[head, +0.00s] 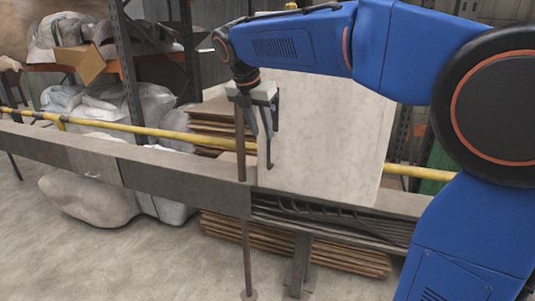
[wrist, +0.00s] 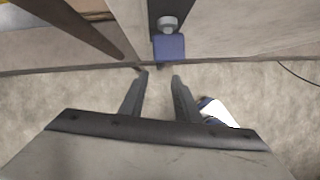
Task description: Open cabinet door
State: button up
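A pale beige, box-like cabinet (head: 335,135) stands behind a grey beam in the head view. Its top is partly hidden by my blue arm. My gripper (head: 270,138) points down at the cabinet's left edge. In the wrist view my gripper (wrist: 160,75) is open, with two dark fingers apart and nothing between them. Just beyond the fingertips is a small blue block (wrist: 169,48) with a grey round knob (wrist: 168,23) on a dark strip; I cannot tell whether it belongs to the cabinet. No door seam or handle is clear.
A thin brown post (head: 247,265) stands just left of my gripper. A long grey beam (head: 180,180) and a yellow rail (head: 140,129) run across. Wrapped white bundles (head: 90,195) lie at left, and stacked boards (head: 300,245) lie below. The front floor is mostly clear.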

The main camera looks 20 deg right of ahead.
aim_at(268, 149)
jog(key=x, duration=1)
jog(key=shift+d+f, duration=0.15)
jog(key=shift+d, duration=0.05)
grip_shut()
